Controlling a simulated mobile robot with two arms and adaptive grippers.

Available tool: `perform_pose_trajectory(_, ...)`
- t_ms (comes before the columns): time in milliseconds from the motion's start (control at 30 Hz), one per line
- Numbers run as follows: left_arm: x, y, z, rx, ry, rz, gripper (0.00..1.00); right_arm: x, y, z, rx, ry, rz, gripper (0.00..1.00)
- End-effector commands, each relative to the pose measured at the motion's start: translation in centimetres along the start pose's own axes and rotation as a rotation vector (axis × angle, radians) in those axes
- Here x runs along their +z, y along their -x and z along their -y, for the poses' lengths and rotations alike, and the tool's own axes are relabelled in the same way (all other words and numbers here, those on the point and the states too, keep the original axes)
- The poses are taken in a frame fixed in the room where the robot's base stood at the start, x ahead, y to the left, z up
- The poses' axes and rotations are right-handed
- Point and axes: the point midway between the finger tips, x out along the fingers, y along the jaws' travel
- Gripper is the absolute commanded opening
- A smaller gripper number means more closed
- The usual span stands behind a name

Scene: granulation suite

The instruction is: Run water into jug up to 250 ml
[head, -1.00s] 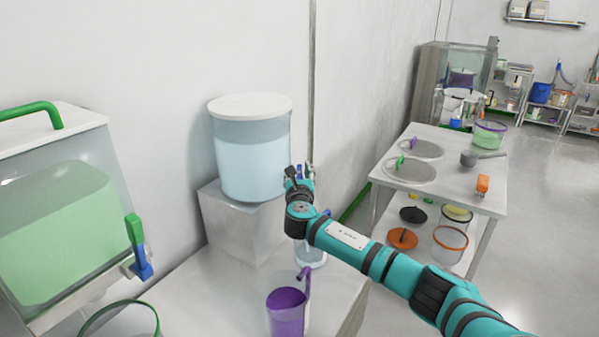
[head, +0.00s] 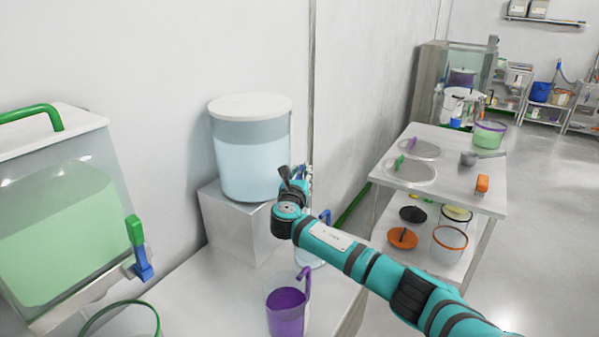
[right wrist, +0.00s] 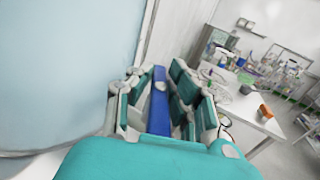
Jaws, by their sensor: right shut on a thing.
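A clear drum of pale blue water (head: 250,165) with a white lid stands on a block. My right gripper (head: 297,176) is at the drum's right side, shut on a blue bar, which looks like the tap lever (right wrist: 158,98). My gripper and arm hide the tap in the head view. In the right wrist view the bar lies between the two fingers (right wrist: 158,105). A clear jug (head: 311,258) with a blue handle stands on the bench below my right gripper, partly behind my arm. Its water level cannot be read. My left gripper is not in view.
A purple jug (head: 286,312) stands near the front of the bench. A tank of green liquid (head: 60,230) with a green-levered tap is at left, a green-rimmed container (head: 155,318) below it. A grey block (head: 238,228) supports the drum. A second table (head: 450,190) stands at right.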

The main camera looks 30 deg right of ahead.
Motion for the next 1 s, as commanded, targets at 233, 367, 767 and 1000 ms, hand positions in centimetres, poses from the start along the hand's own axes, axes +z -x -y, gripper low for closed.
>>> perform_pose_trajectory(233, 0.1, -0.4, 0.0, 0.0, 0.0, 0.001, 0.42, -0.2, 0.1, -0.1, -0.183, -0.002, -0.003, 0.0)
perform_pose_trajectory(367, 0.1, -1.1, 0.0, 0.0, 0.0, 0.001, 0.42, -0.2, 0.1, 0.0, -0.269, -0.001, -0.002, 0.0)
perform_pose_trajectory(767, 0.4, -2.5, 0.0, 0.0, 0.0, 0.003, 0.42, -0.1, 0.1, 0.2, -0.417, -0.001, 0.0, 0.0)
perform_pose_trajectory(1000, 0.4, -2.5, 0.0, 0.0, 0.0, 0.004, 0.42, 0.0, 0.1, 0.3, -0.431, -0.001, 0.0, 0.0)
